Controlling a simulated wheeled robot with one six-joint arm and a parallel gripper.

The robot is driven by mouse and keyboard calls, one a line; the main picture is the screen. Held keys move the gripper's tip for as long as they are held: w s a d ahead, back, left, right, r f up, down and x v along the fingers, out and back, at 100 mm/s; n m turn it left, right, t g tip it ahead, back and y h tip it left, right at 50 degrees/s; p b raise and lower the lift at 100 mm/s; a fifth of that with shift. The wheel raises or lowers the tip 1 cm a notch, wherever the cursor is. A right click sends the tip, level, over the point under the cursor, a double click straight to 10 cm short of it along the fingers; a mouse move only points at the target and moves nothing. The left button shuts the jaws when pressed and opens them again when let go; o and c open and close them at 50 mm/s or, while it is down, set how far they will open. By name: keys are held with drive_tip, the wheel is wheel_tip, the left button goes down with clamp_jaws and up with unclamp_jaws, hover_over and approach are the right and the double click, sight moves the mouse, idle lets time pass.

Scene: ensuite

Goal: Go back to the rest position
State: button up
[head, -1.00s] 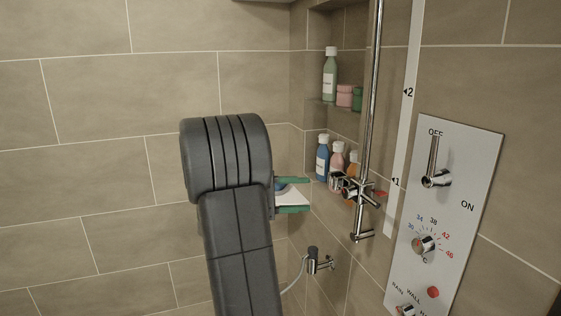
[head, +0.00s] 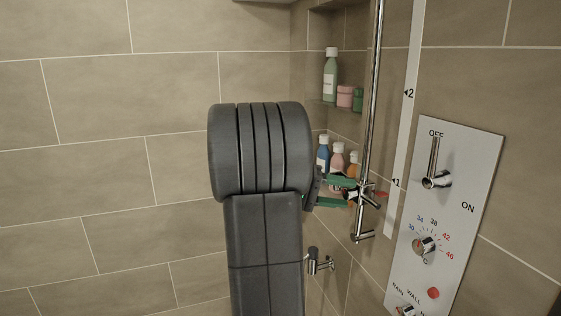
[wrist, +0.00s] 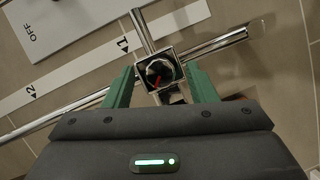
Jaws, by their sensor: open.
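My gripper (head: 350,193) is open, with its two green fingers pointing right at the shower rail's slider. In the wrist view my gripper (wrist: 160,76) has one finger on each side of the chrome slider (wrist: 158,70), which has crossed arms and a red pointer. I cannot tell whether the fingers touch it. My dark arm hides part of the tiled wall in the head view. In the head view the slider (head: 367,190) is partly hidden by the fingers.
The chrome rail (head: 374,90) runs beside a white numbered scale strip (head: 409,92). A control panel (head: 452,200) with a lever and dials is at right. Bottles stand in corner niches, including a green one (head: 330,78) and a blue one (head: 323,155). The left wall is bare.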

drive_tip(key=m, duration=0.1)
drive_tip(key=m+t+y, duration=0.1)
drive_tip(key=m, duration=0.2)
drive_tip(key=shift+s+r+t+y+p, duration=0.15)
drive_tip(key=shift+r+t+y+p, duration=0.15)
drive_tip(key=shift+y+p, duration=0.1)
drive_tip(key=m+t+y+p, duration=0.1)
drive_tip(key=m+p, duration=0.1)
drive_tip(key=m, duration=0.1)
drive_tip(key=shift+s+d+t, duration=0.1)
drive_tip(key=shift+t, duration=0.3)
drive_tip(key=shift+m+p, duration=0.45)
drive_tip(key=shift+m, duration=0.15)
drive_tip(key=shift+f+t, duration=0.1)
drive_tip(key=shift+t, duration=0.2)
